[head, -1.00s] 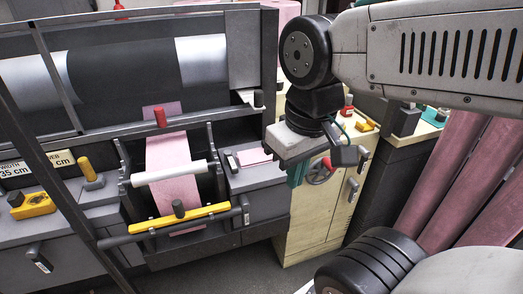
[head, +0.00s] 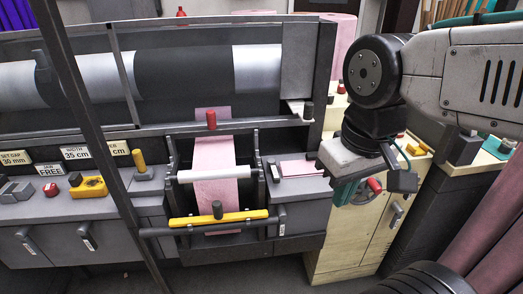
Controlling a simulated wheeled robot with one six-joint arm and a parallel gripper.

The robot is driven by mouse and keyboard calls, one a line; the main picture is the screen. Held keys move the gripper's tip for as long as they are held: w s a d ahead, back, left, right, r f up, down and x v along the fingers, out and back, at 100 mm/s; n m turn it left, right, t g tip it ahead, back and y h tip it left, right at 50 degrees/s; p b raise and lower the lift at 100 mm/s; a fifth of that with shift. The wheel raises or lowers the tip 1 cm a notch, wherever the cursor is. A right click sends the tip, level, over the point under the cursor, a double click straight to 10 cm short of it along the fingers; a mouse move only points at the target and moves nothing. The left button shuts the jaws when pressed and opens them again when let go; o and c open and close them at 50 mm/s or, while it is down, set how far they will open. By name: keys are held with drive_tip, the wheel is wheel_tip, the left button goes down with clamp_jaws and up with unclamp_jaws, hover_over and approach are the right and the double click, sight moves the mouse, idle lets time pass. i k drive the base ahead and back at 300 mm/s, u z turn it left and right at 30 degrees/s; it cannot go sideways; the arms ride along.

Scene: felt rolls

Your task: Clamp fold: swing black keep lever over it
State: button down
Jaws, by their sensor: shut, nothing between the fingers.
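A pink felt strip (head: 219,158) hangs from the machine and passes behind a white roller (head: 214,174). Lower down, a yellow bar (head: 190,222) with a dark knob (head: 217,209) lies across the strip. A dark rod (head: 160,232) runs along the front of the yellow bar; I cannot tell whether it is the black keep lever. The fold itself is not clearly visible. My gripper (head: 372,182) is to the right of this assembly, apart from it, in front of the cream cabinet. It is shut and empty; its fingertips are hard to make out.
A flat pink piece (head: 297,168) lies on the grey ledge between the strip and my gripper. A red-knobbed handwheel (head: 374,186) is close behind my gripper. Dark uprights (head: 258,170) flank the strip. A diagonal dark post (head: 95,130) crosses the left side.

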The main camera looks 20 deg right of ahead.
sight(271, 168)
drive_tip(key=k, duration=1.3)
drive_tip(key=u, duration=0.4)
drive_tip(key=i, duration=1.55)
drive_tip(key=z, duration=0.35)
